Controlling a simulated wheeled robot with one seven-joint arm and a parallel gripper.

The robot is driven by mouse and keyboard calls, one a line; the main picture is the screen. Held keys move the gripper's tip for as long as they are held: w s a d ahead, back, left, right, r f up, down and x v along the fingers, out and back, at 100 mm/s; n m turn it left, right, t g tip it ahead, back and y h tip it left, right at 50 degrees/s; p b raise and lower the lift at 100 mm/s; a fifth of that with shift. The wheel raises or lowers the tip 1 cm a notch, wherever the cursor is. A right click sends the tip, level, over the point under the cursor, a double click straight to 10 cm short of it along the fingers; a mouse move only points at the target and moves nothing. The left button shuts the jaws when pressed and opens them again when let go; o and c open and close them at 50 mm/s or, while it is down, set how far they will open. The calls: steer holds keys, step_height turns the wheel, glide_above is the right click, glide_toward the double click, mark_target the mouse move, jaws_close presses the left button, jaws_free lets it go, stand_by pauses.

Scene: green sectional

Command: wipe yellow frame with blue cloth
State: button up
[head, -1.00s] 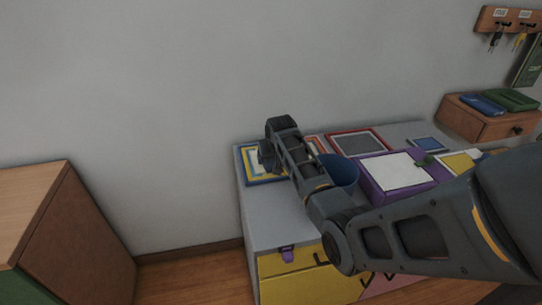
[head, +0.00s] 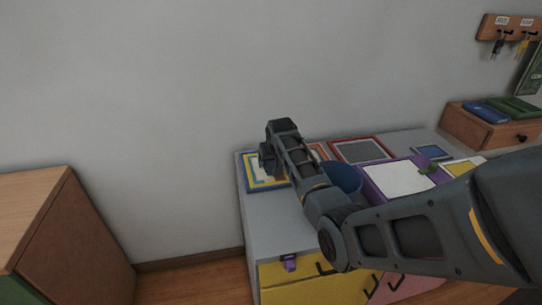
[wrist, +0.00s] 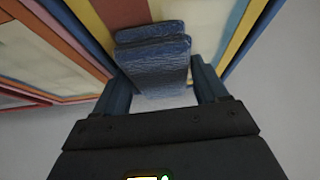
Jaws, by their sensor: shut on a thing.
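The blue cloth (wrist: 155,68) is a folded, textured pad between the fingers of my gripper (wrist: 160,92), which is shut on it. A yellow frame with blue edging (head: 251,182) lies at the left end of the grey dresser top, partly hidden by my gripper (head: 267,160) in the head view. In the wrist view, a yellow border with a blue outer edge (wrist: 243,32) runs along the right around a pale panel. The cloth is over the framed pieces; whether it touches them I cannot tell. The cloth is hidden in the head view.
A blue cup (head: 345,176) and a purple box with a white top (head: 398,178) stand right of my gripper. A red frame (head: 362,150) lies behind them. A wooden drawer box (head: 490,126) stands at the back right. The wall (head: 150,90) rises behind the dresser.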

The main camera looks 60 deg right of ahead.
steer(key=shift+s+a+r+p, duration=0.1)
steer(key=shift+s+a+p, duration=0.75)
steer(key=shift+a+p, duration=0.15)
steer(key=shift+w+d+f+b, duration=0.2)
steer(key=shift+w+d+b, duration=0.2)
steer(key=shift+b, duration=0.2)
steer(key=shift+w+d+b, duration=1)
steer(key=shift+d+b, duration=0.3)
steer(key=shift+b, duration=0.05)
steer(key=shift+s+a+r+p, duration=0.1)
steer(key=shift+s+a+p, duration=0.25)
steer(key=shift+p, duration=0.3)
steer(key=shift+s+a+p, duration=0.4)
steer(key=shift+a+p, duration=0.1)
steer(key=shift+p, duration=0.1)
